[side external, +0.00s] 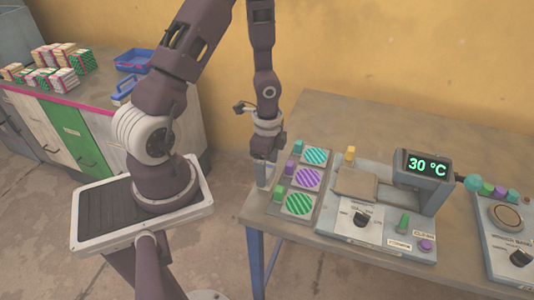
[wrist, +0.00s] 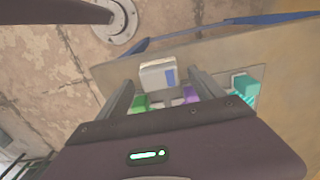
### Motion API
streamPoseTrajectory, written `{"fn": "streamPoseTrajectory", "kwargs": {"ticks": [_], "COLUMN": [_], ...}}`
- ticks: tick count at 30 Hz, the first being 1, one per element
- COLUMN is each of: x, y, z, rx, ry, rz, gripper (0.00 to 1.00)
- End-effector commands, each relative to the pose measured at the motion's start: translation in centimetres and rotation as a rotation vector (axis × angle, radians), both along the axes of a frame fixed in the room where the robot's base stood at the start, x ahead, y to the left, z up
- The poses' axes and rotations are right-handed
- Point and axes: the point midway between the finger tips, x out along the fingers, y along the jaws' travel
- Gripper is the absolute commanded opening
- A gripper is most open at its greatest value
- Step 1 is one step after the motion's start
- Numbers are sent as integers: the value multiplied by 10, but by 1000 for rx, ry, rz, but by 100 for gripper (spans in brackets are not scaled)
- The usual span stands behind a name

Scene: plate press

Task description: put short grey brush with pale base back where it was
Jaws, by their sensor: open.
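My gripper (side external: 264,170) points down at the left edge of the table, beside the panel of coloured discs. In the wrist view its two fingers (wrist: 161,78) are apart. A small pale block with a blue-grey strip (wrist: 157,75) shows between and just beyond the fingertips. It looks like the short grey brush with pale base, but its bristles cannot be made out. In the side view a pale grey piece (side external: 264,183) shows under the gripper at the table edge, partly hidden by the fingers. I cannot tell whether the fingers touch it.
The panel (side external: 272,209) holds teal, purple and green striped discs with small coloured blocks beside them. A press (side external: 375,226) reading 30 °C, with a dial and green lever, stands to its right. Another device (side external: 508,240) is at far right. The table's back (side external: 350,115) is clear.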

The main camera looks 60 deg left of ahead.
Motion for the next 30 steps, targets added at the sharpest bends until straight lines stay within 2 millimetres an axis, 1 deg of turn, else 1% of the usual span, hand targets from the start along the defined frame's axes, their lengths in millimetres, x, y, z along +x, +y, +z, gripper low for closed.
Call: {"fn": "streamPoseTrajectory", "kwargs": {"ticks": [1,6,9,15,17,18,20,21,23,24,27,30], "x": [1,1,1,-1,-1,-3,-8,-13,-24,-33,-61,-85], "y": [2,2,2,0,-2,-5,-14,-23,-40,-53,-83,-105], "z": [13,58,80,104,119,135,163,184,214,232,265,283], "rx": [4,4,5,21,62,102,157,182,183,160,42,-92], "ry": [-7,-7,-5,-4,-17,-37,-86,-135,-220,-278,-396,-450], "rz": [3,5,3,13,50,94,185,260,377,453,614,712], "gripper": [77,77,77,77,77,77,77,77,77,77,77,77]}}
